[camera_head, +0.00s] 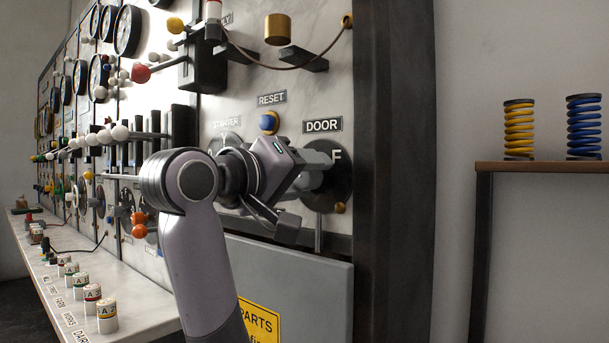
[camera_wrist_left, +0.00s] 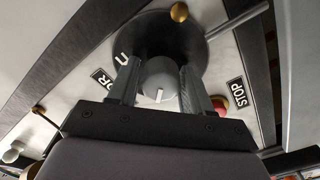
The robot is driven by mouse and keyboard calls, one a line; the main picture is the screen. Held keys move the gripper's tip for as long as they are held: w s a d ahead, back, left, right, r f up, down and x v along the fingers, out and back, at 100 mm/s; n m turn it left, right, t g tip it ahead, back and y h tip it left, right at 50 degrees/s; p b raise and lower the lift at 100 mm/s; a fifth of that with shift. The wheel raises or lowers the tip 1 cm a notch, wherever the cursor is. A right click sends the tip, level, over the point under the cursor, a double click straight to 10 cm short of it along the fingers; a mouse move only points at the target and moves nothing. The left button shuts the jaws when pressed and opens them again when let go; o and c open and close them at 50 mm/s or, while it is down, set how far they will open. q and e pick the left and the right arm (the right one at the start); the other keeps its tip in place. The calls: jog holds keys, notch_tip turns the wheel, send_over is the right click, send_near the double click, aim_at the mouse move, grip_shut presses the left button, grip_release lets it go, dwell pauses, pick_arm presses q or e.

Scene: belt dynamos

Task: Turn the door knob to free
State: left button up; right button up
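The door knob is a grey knob on a dark round plate (camera_head: 342,180) under the DOOR label (camera_head: 322,125). In the left wrist view the knob (camera_wrist_left: 160,80) has a short white mark on its face, pointing toward the bottom of the picture. My left gripper (camera_wrist_left: 162,82) has one finger on each side of the knob. I cannot tell whether the fingers press on it or leave a small gap. In the head view the left gripper (camera_head: 318,166) covers most of the knob, and a letter F shows on the plate. My right gripper is not in view.
A blue RESET button (camera_head: 268,122) sits up and left of the plate. A red button (camera_wrist_left: 220,104) is beside the STOP label (camera_wrist_left: 237,93). A rod (camera_wrist_left: 235,20) runs out from the plate. Yellow (camera_head: 519,130) and blue (camera_head: 584,127) springs stand on a shelf at right.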

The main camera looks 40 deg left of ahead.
pick_arm(q)
jog(key=c, duration=0.6)
